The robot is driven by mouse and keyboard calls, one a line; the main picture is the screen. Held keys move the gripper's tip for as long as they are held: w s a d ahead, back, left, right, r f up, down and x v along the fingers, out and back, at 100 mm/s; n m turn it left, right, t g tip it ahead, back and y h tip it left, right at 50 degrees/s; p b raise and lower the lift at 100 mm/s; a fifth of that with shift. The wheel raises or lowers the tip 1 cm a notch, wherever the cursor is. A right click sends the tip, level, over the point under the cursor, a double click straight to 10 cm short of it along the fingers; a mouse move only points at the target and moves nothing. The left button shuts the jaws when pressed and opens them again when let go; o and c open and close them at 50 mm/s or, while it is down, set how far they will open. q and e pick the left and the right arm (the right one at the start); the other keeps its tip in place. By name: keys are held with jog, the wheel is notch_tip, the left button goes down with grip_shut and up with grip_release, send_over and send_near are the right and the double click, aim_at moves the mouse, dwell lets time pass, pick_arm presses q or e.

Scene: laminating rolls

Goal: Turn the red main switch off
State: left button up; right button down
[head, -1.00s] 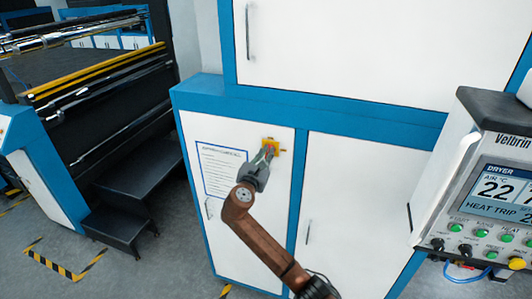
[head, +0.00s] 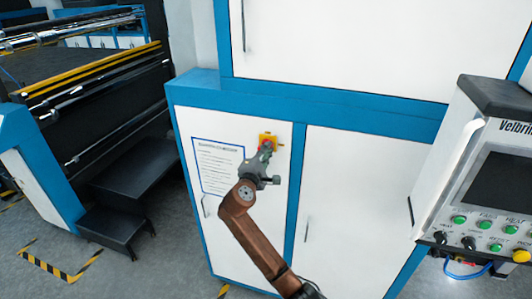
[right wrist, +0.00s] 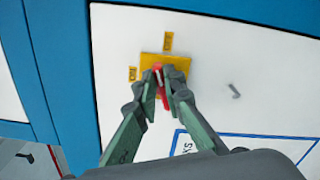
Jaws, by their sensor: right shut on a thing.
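The red main switch handle (right wrist: 163,97) sits on a square yellow plate (right wrist: 148,62) on a white cabinet door. The plate also shows in the head view (head: 265,138), where the handle is mostly hidden by my gripper. My right gripper (right wrist: 162,78) is shut on the red handle, one finger on each side of it. In the head view the right gripper (head: 266,148) is at the plate, its body turned. Two small yellow labels (right wrist: 168,41) are above and left of the plate, too small to read surely. My left gripper is not in view.
A printed notice (head: 217,166) is on the door left of the switch. A control panel (head: 490,190) with a dark screen and several buttons stands at the right. Black steps (head: 130,190) and a roller machine are at the left.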

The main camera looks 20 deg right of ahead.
jog(key=shift+f+m+b, duration=0.2)
jog(key=shift+m+b, duration=0.4)
jog(key=shift+m, duration=0.5)
jog(key=shift+f+m+b, duration=0.2)
jog(key=shift+m+b, duration=0.35)
jog(key=shift+m, duration=0.55)
jog(key=c, duration=2)
grip_release()
jog(key=shift+s, duration=0.1)
jog(key=v, duration=1.2)
